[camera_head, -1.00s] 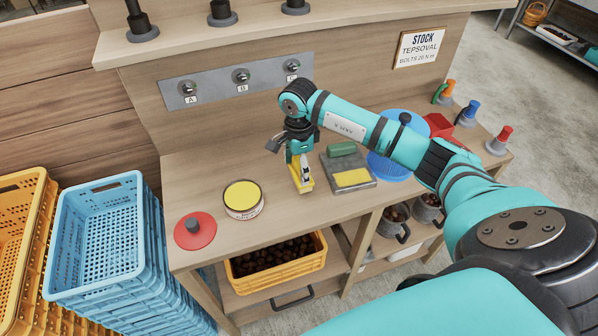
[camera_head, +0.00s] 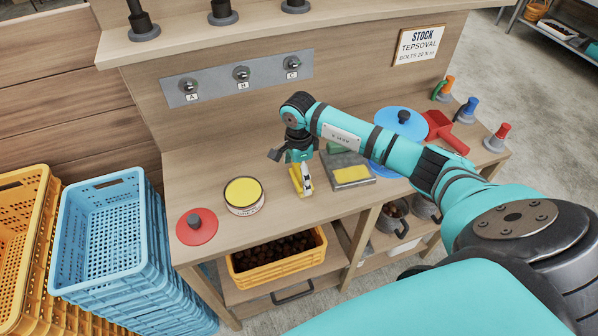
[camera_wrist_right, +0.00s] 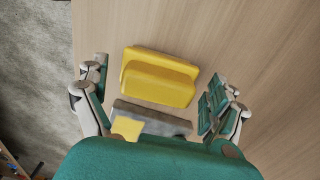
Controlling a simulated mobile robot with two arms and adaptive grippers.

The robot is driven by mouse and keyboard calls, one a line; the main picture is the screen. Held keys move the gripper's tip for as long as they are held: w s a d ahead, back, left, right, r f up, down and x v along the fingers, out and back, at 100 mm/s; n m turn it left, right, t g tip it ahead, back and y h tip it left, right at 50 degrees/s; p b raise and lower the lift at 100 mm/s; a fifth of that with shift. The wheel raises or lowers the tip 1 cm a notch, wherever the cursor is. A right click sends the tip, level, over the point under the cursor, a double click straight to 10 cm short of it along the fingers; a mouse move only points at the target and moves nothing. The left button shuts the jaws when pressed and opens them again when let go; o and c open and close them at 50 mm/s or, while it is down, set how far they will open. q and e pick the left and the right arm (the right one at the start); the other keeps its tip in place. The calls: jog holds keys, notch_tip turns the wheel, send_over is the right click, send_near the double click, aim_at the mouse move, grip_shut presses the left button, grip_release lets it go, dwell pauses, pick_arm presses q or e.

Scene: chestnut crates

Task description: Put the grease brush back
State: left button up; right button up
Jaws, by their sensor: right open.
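A yellow block with a raised ridge, which I take for the grease brush (camera_head: 296,179), lies on the workbench; no bristles show. It also shows in the right wrist view (camera_wrist_right: 160,77), between and a little ahead of the fingers. My right gripper (camera_head: 303,178) is open above it, with a finger on either side in the wrist view (camera_wrist_right: 158,100). A grey tray (camera_head: 372,178) with a yellow patch (camera_head: 352,174) lies beside the brush to the right. A green block (camera_head: 338,148) at its back is partly hidden by my arm. My left gripper is out of view.
A tin with yellow contents (camera_head: 244,207) and a red lid (camera_head: 204,236) stand left of the brush. A blue lid (camera_head: 412,122) and a red scoop (camera_head: 440,124) are at the right. An orange crate (camera_head: 290,268) sits below the benchtop.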

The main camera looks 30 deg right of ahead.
aim_at(299, 170)
jog(key=shift+r, duration=0.45)
notch_tip(299, 170, up, 11)
jog(key=b, duration=0.3)
jog(key=shift+r+b, duration=0.2)
jog(key=shift+b, duration=0.15)
